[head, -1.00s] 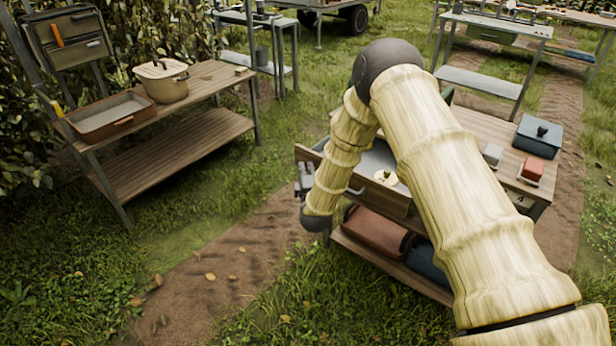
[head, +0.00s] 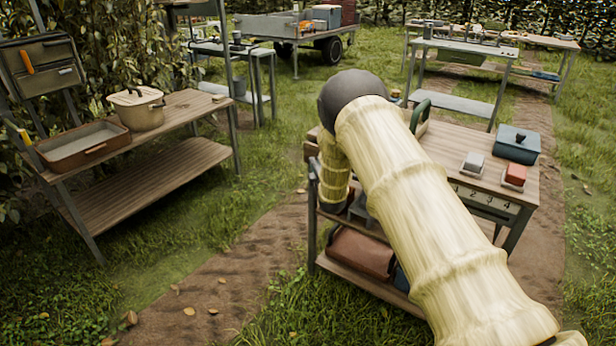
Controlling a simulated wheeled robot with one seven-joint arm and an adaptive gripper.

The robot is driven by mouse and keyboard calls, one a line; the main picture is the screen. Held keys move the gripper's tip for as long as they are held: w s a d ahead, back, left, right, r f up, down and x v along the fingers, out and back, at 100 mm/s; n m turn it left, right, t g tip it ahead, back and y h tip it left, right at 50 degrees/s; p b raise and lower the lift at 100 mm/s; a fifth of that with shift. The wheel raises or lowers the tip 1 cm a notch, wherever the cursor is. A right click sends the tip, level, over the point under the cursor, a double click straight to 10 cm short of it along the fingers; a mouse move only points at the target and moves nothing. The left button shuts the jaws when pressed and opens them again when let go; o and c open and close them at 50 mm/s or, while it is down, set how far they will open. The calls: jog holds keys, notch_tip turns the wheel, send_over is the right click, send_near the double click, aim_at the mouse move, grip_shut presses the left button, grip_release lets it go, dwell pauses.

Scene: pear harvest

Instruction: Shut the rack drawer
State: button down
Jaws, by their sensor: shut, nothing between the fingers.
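The rack is a wooden-topped bench (head: 455,150) with a lower shelf, right of centre. A brown wooden end (head: 311,151) shows at its left corner, apparently the drawer front. The rest of the drawer is hidden behind my arm, so I cannot tell how far it stands open. My gripper (head: 364,211) is mostly hidden behind my upper arm; a grey part of it shows low by the rack's front, above the lower shelf. It is shut with nothing in it. I cannot see whether it touches the drawer.
A brown case (head: 360,252) lies on the rack's lower shelf. A blue box (head: 517,144), a red block (head: 515,174) and a grey block (head: 475,162) stand on top. A wooden bench (head: 190,110) with a pot (head: 137,108) and tray (head: 85,144) stands left. Dirt path lies between.

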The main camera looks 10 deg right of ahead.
jog(key=shift+w+d+r+b, duration=0.2)
jog(key=shift+w+d+b, duration=0.15)
jog(key=shift+w+d, duration=0.6)
